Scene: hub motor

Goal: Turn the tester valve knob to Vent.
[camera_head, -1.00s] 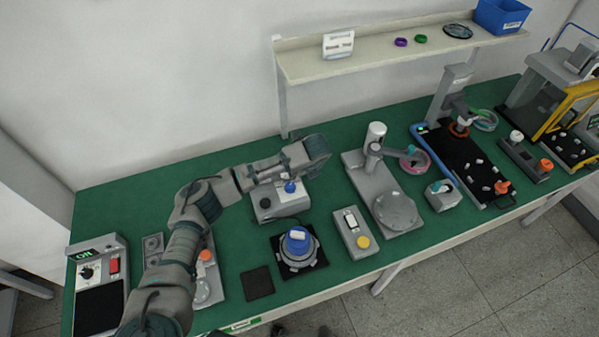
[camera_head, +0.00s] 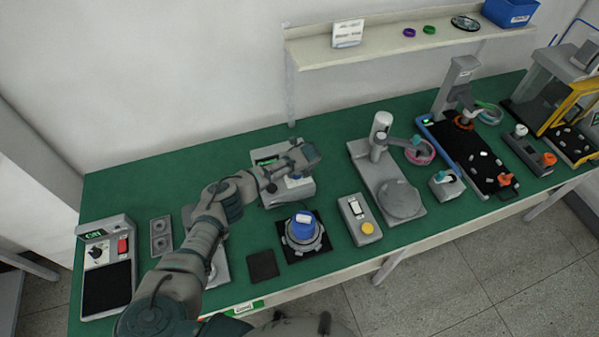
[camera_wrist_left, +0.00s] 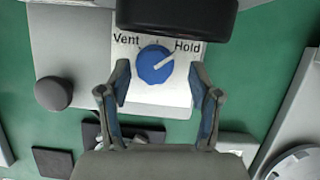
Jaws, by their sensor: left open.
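The tester is a grey box (camera_head: 272,200) on the green bench, partly hidden by my left arm in the head view. In the left wrist view, its blue valve knob (camera_wrist_left: 152,66) sits on a white plate (camera_wrist_left: 170,97) marked Vent at upper left and Hold at upper right. The knob's white pointer line aims at Hold. My left gripper (camera_wrist_left: 158,82) is open, with one finger on either side of the knob and a gap to each. It also shows over the tester in the head view (camera_head: 308,156). My right gripper is not in view.
A dark round button (camera_wrist_left: 54,93) stands left of the plate in the wrist view. In the head view, the hub motor (camera_head: 303,228) is in front of the tester, and a grey stand (camera_head: 372,180) is to its right. A shelf (camera_head: 390,48) runs along the wall behind.

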